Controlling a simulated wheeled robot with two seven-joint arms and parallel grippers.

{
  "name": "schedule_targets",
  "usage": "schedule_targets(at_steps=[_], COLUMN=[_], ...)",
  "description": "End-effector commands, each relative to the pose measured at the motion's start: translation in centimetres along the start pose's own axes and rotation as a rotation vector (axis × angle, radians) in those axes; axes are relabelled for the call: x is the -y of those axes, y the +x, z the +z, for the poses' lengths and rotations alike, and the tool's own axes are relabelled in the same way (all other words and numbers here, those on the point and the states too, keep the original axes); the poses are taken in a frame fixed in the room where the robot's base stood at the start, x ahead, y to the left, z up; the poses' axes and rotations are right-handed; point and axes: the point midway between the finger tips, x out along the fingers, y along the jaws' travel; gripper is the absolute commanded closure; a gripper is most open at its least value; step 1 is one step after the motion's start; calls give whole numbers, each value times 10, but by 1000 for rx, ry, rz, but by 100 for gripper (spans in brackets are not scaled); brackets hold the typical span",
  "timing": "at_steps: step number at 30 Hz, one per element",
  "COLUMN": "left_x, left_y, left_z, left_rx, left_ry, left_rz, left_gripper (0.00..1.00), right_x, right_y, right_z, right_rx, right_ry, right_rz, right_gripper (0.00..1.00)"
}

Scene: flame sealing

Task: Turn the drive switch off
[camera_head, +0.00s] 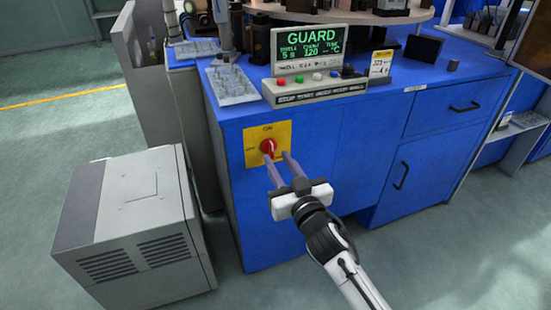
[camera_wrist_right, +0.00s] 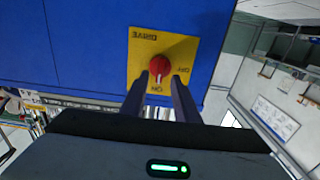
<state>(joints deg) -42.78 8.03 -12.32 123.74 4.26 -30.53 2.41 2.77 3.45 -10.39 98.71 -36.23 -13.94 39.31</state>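The drive switch is a red round knob (camera_head: 268,146) on a yellow plate (camera_head: 282,130) on the front of the blue cabinet. In the right wrist view the knob (camera_wrist_right: 159,65) shows upside down, with its white mark toward the word ON on the plate (camera_wrist_right: 190,50). My right gripper (camera_head: 279,157) is open in front of the plate, its two fingers apart. In the wrist view its fingertips (camera_wrist_right: 163,78) lie at either side of the knob's lower edge. I cannot tell whether they touch it. My left gripper is not in view.
A control panel (camera_head: 315,86) with coloured buttons and a GUARD display (camera_head: 311,40) stands on the blue cabinet (camera_head: 375,125). A grey box (camera_head: 130,195) with vents stands on the floor at left. Drawer and door handles stick out at right.

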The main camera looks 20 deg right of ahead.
Motion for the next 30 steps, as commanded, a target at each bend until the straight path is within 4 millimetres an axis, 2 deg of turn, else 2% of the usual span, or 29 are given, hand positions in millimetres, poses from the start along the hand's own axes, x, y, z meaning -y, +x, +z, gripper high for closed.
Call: schedule_targets(at_steps=[1,6,17,22,30], left_x=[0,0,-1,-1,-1], left_y=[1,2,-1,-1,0], left_z=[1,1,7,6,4], left_rx=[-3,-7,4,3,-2], left_ry=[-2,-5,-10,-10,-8], left_rz=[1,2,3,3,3], left_gripper=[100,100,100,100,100], right_x=[0,0,0,0,0], right_y=[9,25,29,29,29], right_z=[0,1,1,1,0], right_rx=[-2,0,2,2,2], right_ry=[-1,0,1,0,-10], right_rz=[1,1,1,1,0], right_gripper=[72,72,72,100,100])
